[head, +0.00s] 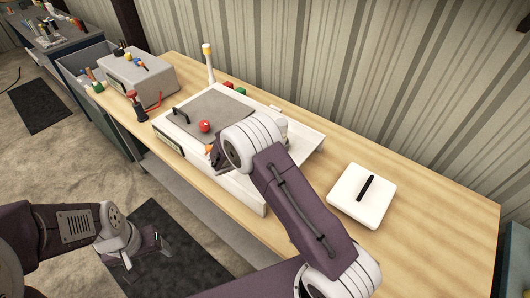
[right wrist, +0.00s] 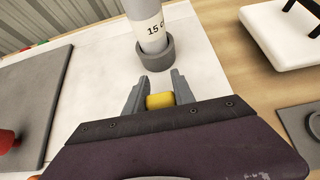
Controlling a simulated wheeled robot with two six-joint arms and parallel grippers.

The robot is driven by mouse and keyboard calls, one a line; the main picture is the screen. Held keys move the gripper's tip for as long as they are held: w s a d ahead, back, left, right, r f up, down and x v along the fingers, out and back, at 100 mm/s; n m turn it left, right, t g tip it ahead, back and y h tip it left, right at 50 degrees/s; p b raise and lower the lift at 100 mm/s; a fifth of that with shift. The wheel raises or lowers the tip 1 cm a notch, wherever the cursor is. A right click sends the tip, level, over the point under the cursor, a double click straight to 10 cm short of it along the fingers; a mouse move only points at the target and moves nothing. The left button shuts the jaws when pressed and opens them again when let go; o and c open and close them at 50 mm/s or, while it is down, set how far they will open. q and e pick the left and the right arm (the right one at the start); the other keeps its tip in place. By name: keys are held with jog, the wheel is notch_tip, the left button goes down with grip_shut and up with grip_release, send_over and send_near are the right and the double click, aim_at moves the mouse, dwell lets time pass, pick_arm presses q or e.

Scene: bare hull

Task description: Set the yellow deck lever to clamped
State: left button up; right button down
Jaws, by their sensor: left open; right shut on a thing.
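The yellow deck lever (right wrist: 159,101) shows as a yellow grip between the fingers of my right gripper (right wrist: 160,82) in the right wrist view. The gripper is shut on it, over the white deck (right wrist: 98,75). The lever's lower part is hidden, so its setting cannot be read. In the head view my right arm covers much of the white deck (head: 247,189), and the lever is not clear there. My left gripper (head: 143,258) is open and empty, low at the left, away from the bench.
A cylinder marked 15 (right wrist: 149,25) stands in a grey collar (right wrist: 155,54) just beyond the right fingers. A grey plate (head: 215,108) with a red knob (head: 204,126) lies beside. A white lid (head: 345,190) and grey box (head: 150,82) flank the deck. The bench's right end is clear.

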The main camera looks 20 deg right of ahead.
dwell(0.3)
jog(key=c, duration=1)
grip_release()
jog(key=shift+c, duration=0.2)
